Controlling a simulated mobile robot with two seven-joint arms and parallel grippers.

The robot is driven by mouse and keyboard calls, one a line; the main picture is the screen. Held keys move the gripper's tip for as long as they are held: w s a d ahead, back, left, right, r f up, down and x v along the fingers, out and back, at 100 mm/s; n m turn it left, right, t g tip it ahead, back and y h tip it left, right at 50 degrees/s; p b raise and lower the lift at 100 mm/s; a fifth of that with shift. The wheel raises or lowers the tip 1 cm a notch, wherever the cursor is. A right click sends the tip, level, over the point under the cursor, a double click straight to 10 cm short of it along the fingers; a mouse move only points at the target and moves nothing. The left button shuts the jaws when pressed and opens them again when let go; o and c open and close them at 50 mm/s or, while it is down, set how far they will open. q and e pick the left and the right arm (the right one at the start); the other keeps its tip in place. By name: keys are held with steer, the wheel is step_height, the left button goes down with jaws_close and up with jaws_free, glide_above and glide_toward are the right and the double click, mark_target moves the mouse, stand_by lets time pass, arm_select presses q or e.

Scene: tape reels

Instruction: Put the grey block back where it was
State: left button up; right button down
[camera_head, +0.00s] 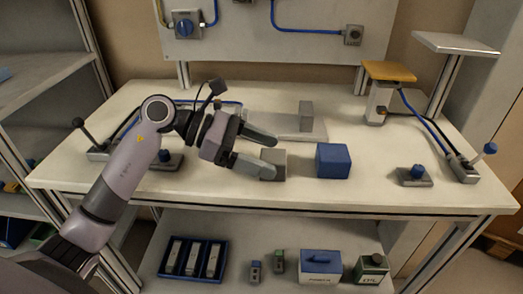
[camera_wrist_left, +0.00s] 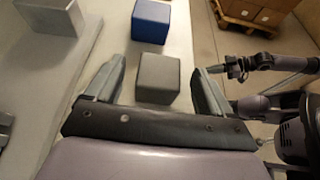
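A small grey block (camera_head: 279,163) stands on the white table, left of the blue block (camera_head: 333,160). My left gripper (camera_head: 273,160) is open at the grey block, with one finger on its far side and one on its near side. In the left wrist view the grey block (camera_wrist_left: 158,78) shows between the two spread fingers, with gaps on both sides. The blue block (camera_wrist_left: 151,20) lies beyond it. My right gripper (camera_wrist_left: 226,68) seems to show small at the right of the left wrist view; its opening is unclear.
A taller grey block (camera_head: 306,115) stands on a pale plate (camera_head: 285,128) behind. A blue-knobbed switch (camera_head: 416,173) and a lever (camera_head: 484,155) are at the right. A yellow-topped stand (camera_head: 388,72) is at the back. Table is clear in front of the blocks.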

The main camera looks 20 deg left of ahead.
arm_select(q)
steer(key=shift+r, duration=0.15)
steer(key=shift+a, duration=0.35)
steer(key=b+v, duration=0.1)
steer(key=v, duration=0.8)
steer(key=shift+s+a+r, duration=0.15)
steer(key=shift+a+r, duration=0.05)
steer(key=shift+a, duration=0.15)
steer(key=shift+v, duration=0.8)
steer(key=shift+r, duration=0.1)
steer(key=shift+d, duration=0.1)
